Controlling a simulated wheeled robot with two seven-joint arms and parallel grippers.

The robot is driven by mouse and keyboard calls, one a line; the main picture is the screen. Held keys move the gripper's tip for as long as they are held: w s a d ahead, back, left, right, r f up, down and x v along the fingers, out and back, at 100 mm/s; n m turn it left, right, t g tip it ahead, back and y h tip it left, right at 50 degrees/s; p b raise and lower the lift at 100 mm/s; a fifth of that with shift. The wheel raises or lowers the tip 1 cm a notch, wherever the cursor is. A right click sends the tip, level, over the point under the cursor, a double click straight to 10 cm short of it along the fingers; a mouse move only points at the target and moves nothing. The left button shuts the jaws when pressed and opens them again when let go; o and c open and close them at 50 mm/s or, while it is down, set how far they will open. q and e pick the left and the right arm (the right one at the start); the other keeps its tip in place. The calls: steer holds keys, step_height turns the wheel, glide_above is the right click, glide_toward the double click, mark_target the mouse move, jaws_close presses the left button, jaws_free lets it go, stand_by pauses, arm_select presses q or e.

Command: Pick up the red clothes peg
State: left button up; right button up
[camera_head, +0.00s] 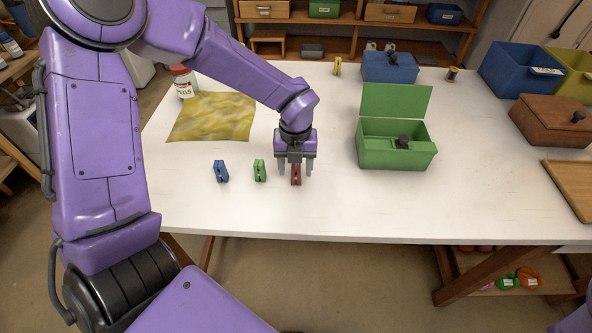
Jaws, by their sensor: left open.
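The red clothes peg (296,175) stands on the white table, the rightmost of a row of three pegs. My left gripper (296,170) is directly over it, pointing down. Its two fingers are open, one on each side of the peg, and the peg's upper part is partly hidden by the gripper. I cannot tell whether the fingers touch it. A green peg (260,171) and a blue peg (221,172) stand to its left. My right gripper is not in view.
An open green box (372,157) stands to the right. A yellow cloth (211,118) and a jar labelled PEGS (184,82) lie behind at left. The table's front middle is clear.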

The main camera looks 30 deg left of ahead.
arm_select(q)
steer(key=shift+w+f, duration=0.2)
steer(key=shift+f, duration=0.4)
steer(key=shift+w+f, duration=0.2)
steer(key=shift+f, duration=0.4)
steer(key=shift+s+r, duration=0.15)
steer(key=shift+s, duration=0.15)
steer(key=c, duration=1)
